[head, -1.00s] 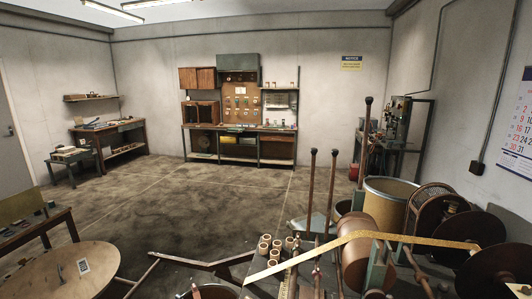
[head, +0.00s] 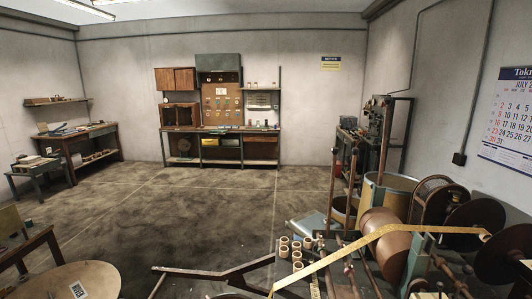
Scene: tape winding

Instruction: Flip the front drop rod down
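The tape winding machine (head: 418,262) fills the lower right, with a brown roller (head: 383,232) and dark discs (head: 474,222). A yellow tape (head: 400,231) runs from the right disc down to the lower left. Two upright rods with dark round tips, a left one (head: 331,188) and a right one (head: 351,178), rise beside the roller. I cannot tell which rod is the front drop rod. Neither of my grippers can be made out in the head view.
Several tan cardboard rings (head: 297,252) stand on the machine's left side. A dark metal frame arm (head: 215,273) reaches left at floor height. A round wooden table (head: 55,280) is at lower left. The middle floor (head: 205,210) is clear.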

